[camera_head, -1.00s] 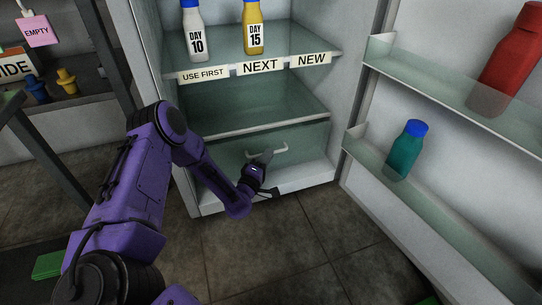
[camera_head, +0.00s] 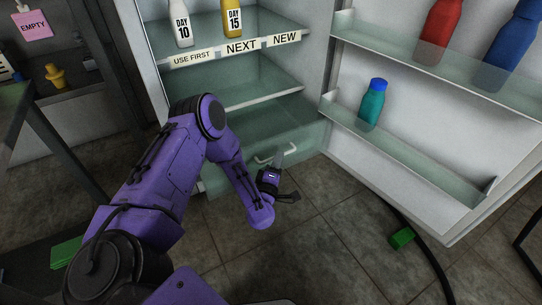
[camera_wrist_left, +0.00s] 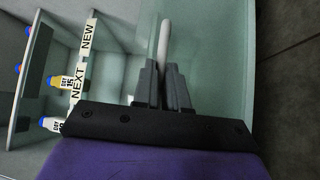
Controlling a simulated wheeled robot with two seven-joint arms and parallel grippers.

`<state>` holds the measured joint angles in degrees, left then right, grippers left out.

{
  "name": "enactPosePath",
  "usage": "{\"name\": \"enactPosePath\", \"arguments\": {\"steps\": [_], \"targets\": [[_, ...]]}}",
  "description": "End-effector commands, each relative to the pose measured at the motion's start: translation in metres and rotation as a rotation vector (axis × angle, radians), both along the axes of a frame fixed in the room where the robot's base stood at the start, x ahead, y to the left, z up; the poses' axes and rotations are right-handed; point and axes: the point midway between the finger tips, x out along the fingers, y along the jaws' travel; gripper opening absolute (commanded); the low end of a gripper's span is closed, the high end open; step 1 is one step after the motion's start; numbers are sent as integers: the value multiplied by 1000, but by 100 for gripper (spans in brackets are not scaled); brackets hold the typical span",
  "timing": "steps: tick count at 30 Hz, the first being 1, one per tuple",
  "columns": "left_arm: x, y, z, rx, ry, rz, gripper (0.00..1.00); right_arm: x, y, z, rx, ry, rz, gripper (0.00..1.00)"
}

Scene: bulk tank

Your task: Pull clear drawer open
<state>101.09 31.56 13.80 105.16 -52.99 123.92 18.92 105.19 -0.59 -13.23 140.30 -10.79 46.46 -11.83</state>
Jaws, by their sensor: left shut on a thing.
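The clear drawer (camera_head: 304,145) is at the bottom of the open fridge, greenish and see-through. Its front stands out past the shelf edge above it, so it is partly open. A white bar handle (camera_head: 264,159) is on its front. In the left wrist view, my gripper's fingers (camera_wrist_left: 164,68) are shut on the white handle (camera_wrist_left: 164,38). My left forearm hides the drawer's left part in the head view. My right gripper is not in view.
Fridge shelves above hold a DAY 10 bottle (camera_head: 181,24) and a DAY 15 bottle (camera_head: 232,18). The open door at right holds a teal bottle (camera_head: 373,103) and others. A green block (camera_head: 401,238) and a dark cable lie on the floor. Floor before the drawer is clear.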

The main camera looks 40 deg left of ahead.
Motion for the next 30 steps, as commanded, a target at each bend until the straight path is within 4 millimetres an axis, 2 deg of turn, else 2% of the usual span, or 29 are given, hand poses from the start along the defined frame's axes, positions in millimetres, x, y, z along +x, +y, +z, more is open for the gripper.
{"name": "enactPosePath", "arguments": {"steps": [6, 16, 17, 18, 19, 27, 30], "targets": [[-2, -8, -1, -2, 2, 12, 0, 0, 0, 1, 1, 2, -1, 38], [-1, -9, -1, -3, 3, 12, 0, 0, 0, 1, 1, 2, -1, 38], [-1, -9, -1, -2, 3, 13, 19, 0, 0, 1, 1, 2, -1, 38], [-1, -9, -1, -2, 3, 12, 32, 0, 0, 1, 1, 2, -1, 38], [-1, -9, -1, -2, 2, 11, 38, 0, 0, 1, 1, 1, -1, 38], [1, -13, -1, -2, 1, 2, 38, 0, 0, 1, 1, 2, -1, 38], [-7, -16, 0, -1, 3, -1, 38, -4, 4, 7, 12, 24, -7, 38]]}}
